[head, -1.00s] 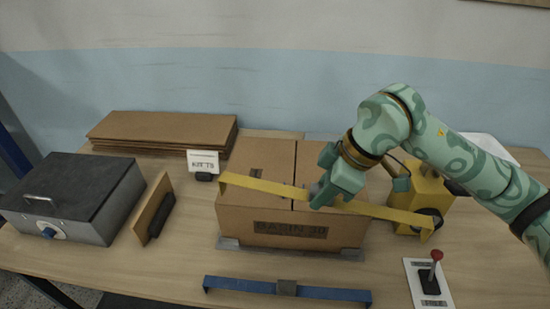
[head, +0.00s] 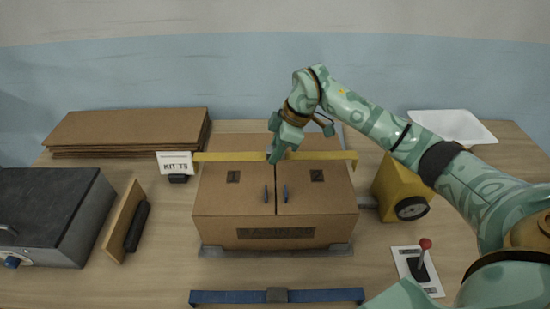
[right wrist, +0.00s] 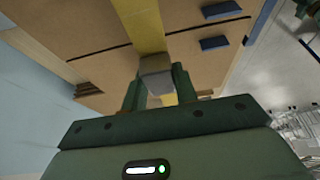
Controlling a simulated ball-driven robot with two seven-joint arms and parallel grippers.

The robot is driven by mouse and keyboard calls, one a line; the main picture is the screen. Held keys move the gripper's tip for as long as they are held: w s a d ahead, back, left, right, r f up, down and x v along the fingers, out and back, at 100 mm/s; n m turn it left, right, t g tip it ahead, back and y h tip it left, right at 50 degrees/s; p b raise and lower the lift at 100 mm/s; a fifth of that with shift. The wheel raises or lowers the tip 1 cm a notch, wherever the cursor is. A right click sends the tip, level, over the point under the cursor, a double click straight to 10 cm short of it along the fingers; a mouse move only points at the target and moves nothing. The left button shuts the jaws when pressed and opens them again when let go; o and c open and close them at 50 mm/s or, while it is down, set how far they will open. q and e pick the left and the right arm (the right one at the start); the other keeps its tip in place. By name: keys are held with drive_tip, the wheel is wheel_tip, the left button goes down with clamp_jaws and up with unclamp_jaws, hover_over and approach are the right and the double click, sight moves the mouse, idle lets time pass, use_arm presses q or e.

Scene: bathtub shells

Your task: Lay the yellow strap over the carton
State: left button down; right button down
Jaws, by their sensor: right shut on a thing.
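The brown carton (head: 235,222) stands mid-table, its top flaps closed, with labels 1 and 2 and two small blue tabs. The yellow strap (head: 225,156) runs left to right across the back part of the carton's top, its ends bent down near the carton's sides. My right gripper (head: 277,156) is shut on the strap near its middle, at a grey buckle (right wrist: 156,74) seen in the right wrist view. I cannot tell whether the strap touches the top. My left gripper is not in view.
A blue strap (head: 325,296) lies in front of the carton. A yellow block with a black wheel (head: 395,185) stands to its right, a red-knobbed lever (head: 424,262) front right. A KIT sign (head: 174,163), flat cardboard (head: 130,130), an upright board (head: 122,225) and a dark case (head: 45,215) are left.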

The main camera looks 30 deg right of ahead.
drive_tip(key=shift+w+d+f, duration=0.1)
drive_tip(key=shift+w+f, duration=0.25)
drive_tip(key=shift+f, duration=0.15)
drive_tip(key=f, duration=0.3)
drive_tip(key=shift+w+d+f, duration=0.1)
drive_tip(key=shift+w+f, duration=0.1)
drive_tip(key=shift+f, duration=0.05)
drive_tip(key=shift+f, duration=0.1)
